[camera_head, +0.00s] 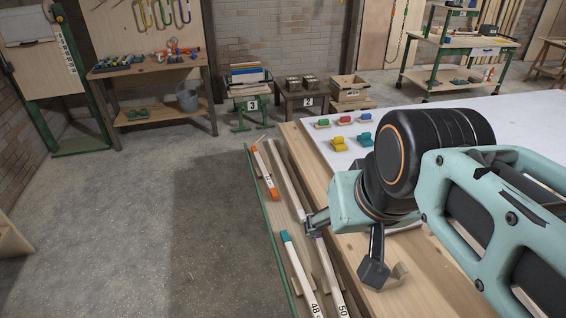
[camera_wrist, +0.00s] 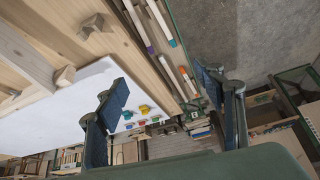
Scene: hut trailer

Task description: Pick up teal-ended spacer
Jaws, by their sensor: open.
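The teal-ended spacer (camera_head: 297,262) is a long pale bar marked 48 with a teal tip, lying on the low rack beside the workbench. Its lower end runs out of the head view. In the wrist view the spacer (camera_wrist: 164,22) shows at the top, its teal tip pointing down. My gripper (camera_head: 340,246) is open and empty, its fingers spread above the bench edge and rack, to the right of the teal tip. In the wrist view my gripper (camera_wrist: 162,88) has its two fingers wide apart, with the spacer's teal tip beyond them and not touching.
A purple-ended spacer (camera_head: 328,268) marked 50 lies right of the teal one. An orange-ended spacer (camera_head: 264,172) lies farther up the rack. The wooden bench edge (camera_head: 345,205) and small coloured blocks on its white top (camera_head: 425,112) are nearby. Bare floor (camera_head: 150,240) is free at left.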

